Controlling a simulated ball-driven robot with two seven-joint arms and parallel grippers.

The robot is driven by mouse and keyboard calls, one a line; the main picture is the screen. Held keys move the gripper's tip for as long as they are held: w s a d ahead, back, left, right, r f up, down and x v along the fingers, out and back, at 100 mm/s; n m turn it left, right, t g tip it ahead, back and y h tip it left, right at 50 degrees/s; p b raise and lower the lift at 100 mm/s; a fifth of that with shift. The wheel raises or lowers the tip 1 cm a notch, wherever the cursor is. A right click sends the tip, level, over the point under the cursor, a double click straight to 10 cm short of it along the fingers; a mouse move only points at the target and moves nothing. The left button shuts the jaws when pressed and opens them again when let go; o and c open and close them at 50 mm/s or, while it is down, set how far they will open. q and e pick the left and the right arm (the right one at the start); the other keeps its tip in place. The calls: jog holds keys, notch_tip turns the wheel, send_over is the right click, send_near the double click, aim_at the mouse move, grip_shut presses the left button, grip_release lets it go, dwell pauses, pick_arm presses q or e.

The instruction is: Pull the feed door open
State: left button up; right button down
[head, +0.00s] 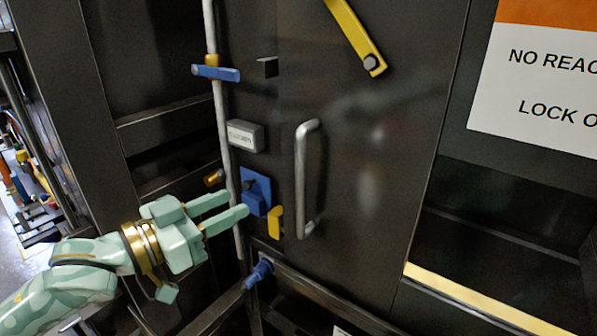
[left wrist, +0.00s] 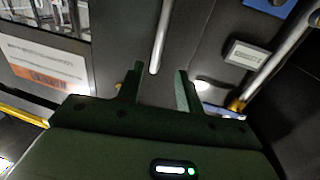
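The feed door (head: 375,130) is a dark panel and looks closed. Its upright silver bar handle (head: 301,180) is near the panel's left edge. In the left wrist view the handle (left wrist: 160,38) appears beyond and between my fingertips, not between the fingers. My left gripper (head: 231,207) is open and empty, to the left of the handle and apart from it. Its fingertips point right, in front of or close to a blue latch block (head: 256,190); I cannot tell whether they touch it. My right gripper is in neither view.
A yellow tab (head: 274,222) is just left of the handle's lower end. A grey vertical pipe (head: 221,110) with a blue lever (head: 215,73) runs left of the door. A yellow bar (head: 352,35) crosses the door's top. A warning sign (head: 540,85) is at right.

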aim_at(296, 173)
pick_arm(q)
jog(key=p+x, duration=0.3)
jog(key=x, duration=1.2)
jog(key=shift+w+d+r, duration=0.1)
jog(key=shift+r, duration=0.05)
jog(key=shift+w+d, duration=0.3)
jog(key=shift+d, duration=0.05)
jog(key=shift+c, duration=0.4)
grip_shut()
